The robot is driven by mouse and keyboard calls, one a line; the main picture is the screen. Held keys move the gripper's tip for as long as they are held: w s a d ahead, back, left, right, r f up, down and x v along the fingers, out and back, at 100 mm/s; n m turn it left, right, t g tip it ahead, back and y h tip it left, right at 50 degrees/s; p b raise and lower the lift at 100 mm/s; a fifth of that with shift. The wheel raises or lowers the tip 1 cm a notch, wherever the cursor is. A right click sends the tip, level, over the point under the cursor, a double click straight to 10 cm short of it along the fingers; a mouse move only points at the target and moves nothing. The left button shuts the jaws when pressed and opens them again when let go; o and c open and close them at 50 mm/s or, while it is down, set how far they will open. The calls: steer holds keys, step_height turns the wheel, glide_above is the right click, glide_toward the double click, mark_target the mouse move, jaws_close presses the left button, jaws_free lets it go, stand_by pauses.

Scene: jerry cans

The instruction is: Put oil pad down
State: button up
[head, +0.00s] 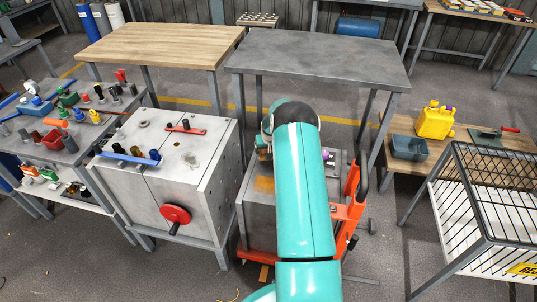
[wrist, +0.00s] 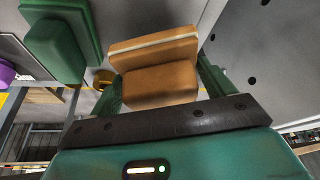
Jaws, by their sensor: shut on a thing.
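My gripper (wrist: 160,88) is shut on a tan-orange block, which I take to be the oil pad (wrist: 158,84). A pale band crosses the pad, and a dark green finger stands at each side of it. I cannot tell from the wrist view whether the pad touches a surface.
A dark green block (wrist: 62,45) and a purple thing (wrist: 6,74) lie at the wrist view's left. An orange frame (head: 345,212) stands right of the arm. A grey table (head: 320,60) behind is bare.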

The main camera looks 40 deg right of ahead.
steer(key=shift+w+d+f, duration=0.3)
steer(key=shift+f, duration=0.2)
steer(key=shift+w+f, duration=0.1)
steer(key=shift+f, duration=1.5)
steer(key=shift+f, duration=0.1)
steer(key=o, duration=0.8)
steer(key=shift+d, duration=0.1)
